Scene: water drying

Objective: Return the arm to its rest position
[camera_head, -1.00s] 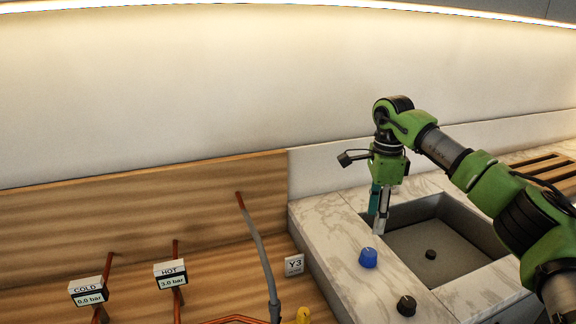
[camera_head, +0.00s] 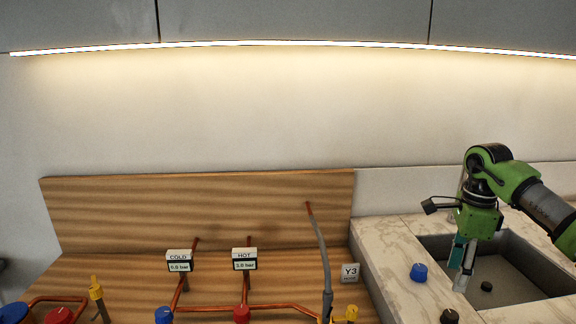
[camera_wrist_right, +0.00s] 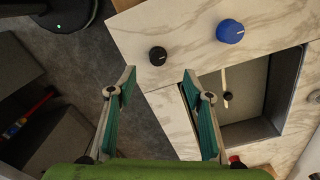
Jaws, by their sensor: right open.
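My right arm is green and grey and comes in from the right in the head view. Its right gripper (camera_head: 462,282) hangs pointing down by the left side of the sink (camera_head: 520,265). In the wrist view the two teal-padded fingers of this gripper (camera_wrist_right: 158,78) are spread wide with nothing between them. Beyond the fingertips lie the marble counter (camera_wrist_right: 180,25) and a grey floor. My left gripper does not show in either view.
A blue knob (camera_head: 418,272) and a black knob (camera_head: 449,317) stand on the counter left of the sink. Further left is a wooden board (camera_head: 200,210) with copper pipes, COLD (camera_head: 179,261) and HOT (camera_head: 244,259) gauges, and a grey hose (camera_head: 322,255).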

